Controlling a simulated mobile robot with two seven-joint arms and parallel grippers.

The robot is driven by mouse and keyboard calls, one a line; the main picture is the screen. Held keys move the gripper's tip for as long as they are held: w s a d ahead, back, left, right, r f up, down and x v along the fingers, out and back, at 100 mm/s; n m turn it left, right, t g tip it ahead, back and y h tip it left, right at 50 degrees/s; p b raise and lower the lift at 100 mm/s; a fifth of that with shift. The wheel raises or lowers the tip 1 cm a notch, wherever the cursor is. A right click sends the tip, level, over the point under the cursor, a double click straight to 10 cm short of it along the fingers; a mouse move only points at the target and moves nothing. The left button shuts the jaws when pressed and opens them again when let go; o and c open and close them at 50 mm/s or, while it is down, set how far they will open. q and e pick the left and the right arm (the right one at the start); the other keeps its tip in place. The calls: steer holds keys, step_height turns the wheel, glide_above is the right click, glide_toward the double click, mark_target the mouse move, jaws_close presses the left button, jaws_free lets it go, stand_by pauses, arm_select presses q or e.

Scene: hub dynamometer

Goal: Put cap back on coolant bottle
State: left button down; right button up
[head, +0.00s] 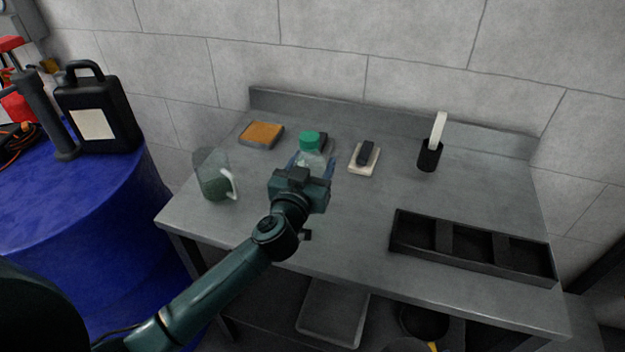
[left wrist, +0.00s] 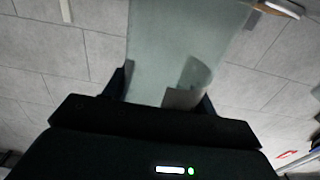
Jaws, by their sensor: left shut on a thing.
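The coolant bottle (head: 313,158) is pale and translucent and stands roughly upright over the back middle of the steel bench. A green cap (head: 310,140) shows at its top; I cannot tell whether it is fully seated. My left gripper (head: 312,165) reaches in from the front, with its blue-green fingers on either side of the bottle, shut on it. In the left wrist view the bottle's body (left wrist: 180,50) fills the space between the fingers. The lower part of the bottle is hidden behind my wrist in the head view. My right gripper is not in view.
On the bench (head: 350,235) are a clear jug (head: 214,178) at left, an orange-topped tray (head: 262,134), a brush-like block (head: 365,156), a black holder with a white handle (head: 430,154) and a black divided tray (head: 470,248). A black canister (head: 97,112) stands on a blue drum (head: 90,215).

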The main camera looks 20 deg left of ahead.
arm_select(q)
steer(key=shift+f, duration=0.1)
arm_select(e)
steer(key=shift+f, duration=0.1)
arm_select(q)
step_height(320, 180, down, 4)
steer(key=shift+r+b, duration=0.25)
steer(key=shift+b, duration=0.9)
steer(key=shift+f, duration=0.15)
steer(key=c, duration=0.9)
jaws_free()
steer(key=o, duration=0.4)
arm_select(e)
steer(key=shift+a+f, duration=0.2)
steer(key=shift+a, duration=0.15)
